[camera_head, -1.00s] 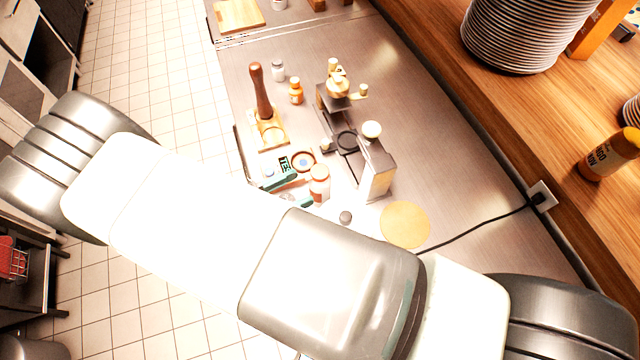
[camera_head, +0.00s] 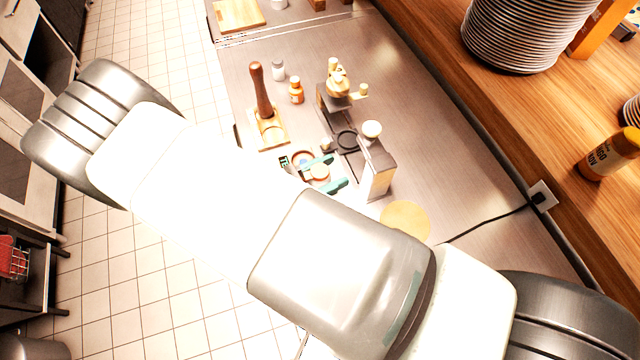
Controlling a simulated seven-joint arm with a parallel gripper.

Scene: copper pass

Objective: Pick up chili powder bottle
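A bottle with an orange-brown cap (camera_head: 319,173) stands on the steel counter. I take it for the chili powder bottle, but its label cannot be read here. My gripper (camera_head: 325,175) has its two teal fingers on either side of this bottle, one behind and one in front. The fingers look open, and whether they touch the bottle cannot be told. My arm and the front finger hide the lower part of the bottle.
A grinder-like machine (camera_head: 378,170) stands close to the right. A wooden stand with a pestle-like tool (camera_head: 263,92) is behind left. A small orange bottle (camera_head: 297,92) and a white-capped jar (camera_head: 278,70) stand farther back. A round tan mat (camera_head: 405,220) lies front right.

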